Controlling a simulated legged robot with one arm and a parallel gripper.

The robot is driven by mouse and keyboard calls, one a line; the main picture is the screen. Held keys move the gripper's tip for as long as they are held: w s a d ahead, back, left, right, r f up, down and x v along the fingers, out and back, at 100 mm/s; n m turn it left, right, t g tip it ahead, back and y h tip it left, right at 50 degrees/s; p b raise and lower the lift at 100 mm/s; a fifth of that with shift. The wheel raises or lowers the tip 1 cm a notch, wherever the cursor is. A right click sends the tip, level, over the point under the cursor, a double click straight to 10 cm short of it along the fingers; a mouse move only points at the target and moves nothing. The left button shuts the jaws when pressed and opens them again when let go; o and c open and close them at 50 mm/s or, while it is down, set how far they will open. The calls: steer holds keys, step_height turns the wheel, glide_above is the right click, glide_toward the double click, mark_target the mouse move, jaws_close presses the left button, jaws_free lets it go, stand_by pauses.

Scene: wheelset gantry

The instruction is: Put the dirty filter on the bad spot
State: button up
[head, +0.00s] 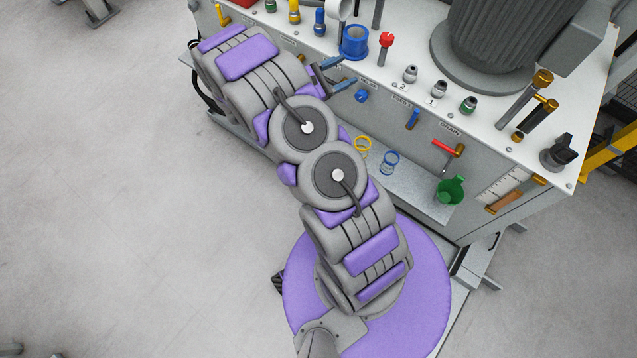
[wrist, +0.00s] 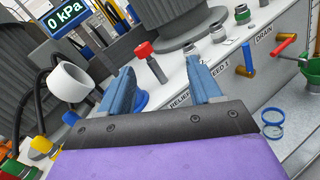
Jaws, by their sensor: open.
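My gripper (head: 343,73) is open and empty at the front edge of the bench top; its two blue fingers also show in the wrist view (wrist: 164,85). No part is clearly recognisable as the dirty filter, and no bad spot can be read. A blue hollow cylinder (head: 354,41) stands on the bench top just beyond the fingers, apart from them in the head view. In the wrist view it (wrist: 141,99) is partly hidden behind the left finger. A white hollow cylinder (wrist: 70,82) is at the left, cut off by the top edge in the head view.
A red-topped knob (head: 386,40) and several metal fittings (head: 439,88) stand to the right. A yellow ring (head: 363,144) and a blue ring (head: 391,162) are on the lower shelf (head: 418,196). A green cup (head: 450,190) and red drain handle (head: 449,148) are farther right. Open floor is left.

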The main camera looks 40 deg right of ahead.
steer(key=s+a+r+m+g+y, duration=0.3)
steer(key=s+r+m, duration=0.1)
steer(key=s+r, duration=0.25)
steer(key=s+a+r+m+g+y, duration=0.2)
steer(key=s+r+m+y, duration=0.25)
steer(key=s, duration=0.35)
steer(key=s+a+r+m+t+y, duration=0.2)
steer(key=s+a+y, duration=0.3)
steer(key=a, duration=0.6)
steer(key=s+a+r+m+t+y, duration=0.2)
steer(key=s+a+y, duration=0.4)
steer(key=s+a, duration=0.4)
steer(key=shift+s+a+r+t, duration=0.3)
steer(key=shift+a+r+t, duration=0.15)
steer(key=shift+a+t, duration=0.25)
steer(key=shift+m, duration=0.25)
